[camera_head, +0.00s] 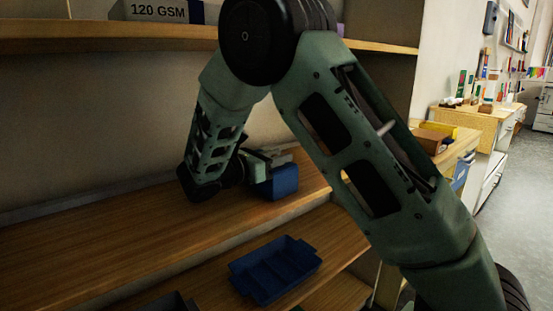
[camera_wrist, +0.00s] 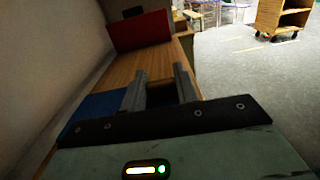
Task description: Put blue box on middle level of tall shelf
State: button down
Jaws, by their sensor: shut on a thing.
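The blue box (camera_head: 277,183) is at my gripper (camera_head: 262,160) in the head view, at the right part of a wooden shelf board (camera_head: 130,222). This board lies between an upper board and a lower one. The box is low over the board; I cannot tell whether it rests on it. My gripper is shut on the box, its fingers apart by some width. In the wrist view the two fingers (camera_wrist: 160,88) point along the board, with a blue surface (camera_wrist: 93,108) left of them. What lies between the fingers is dark and hard to make out.
An upper board (camera_head: 120,38) carries a box marked 120 GSM (camera_head: 160,11). A blue tray (camera_head: 275,270) sits on the lower level. A red panel-like thing (camera_wrist: 138,31) stands farther along the board in the wrist view. The middle board's left part is clear.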

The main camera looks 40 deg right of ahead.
jog(key=c, duration=1.1)
grip_release()
jog(key=shift+o, duration=0.2)
jog(key=shift+a, duration=0.15)
jog(key=a, duration=1.1)
jog(key=shift+s+a, duration=0.2)
jog(key=shift+a, duration=0.2)
jog(key=s+f+y, duration=0.2)
jog(key=s, duration=0.1)
jog(key=s+f+y, duration=0.1)
jog(key=shift+s+a+m+g+y, duration=0.2)
jog(key=shift+s+m+g+y, duration=0.1)
jog(key=shift+m, duration=0.1)
jog(key=s+a+f+m+y, duration=0.3)
jog(key=s+a+m+y, duration=0.2)
jog(key=s, duration=0.7)
jog(key=s+a+f+m+y, duration=0.3)
jog(key=s+a+m+y, duration=0.2)
jog(key=s+a+y, duration=0.5)
jog(key=s, duration=0.2)
jog(key=shift+s+f, duration=0.15)
jog(key=shift+s, duration=0.25)
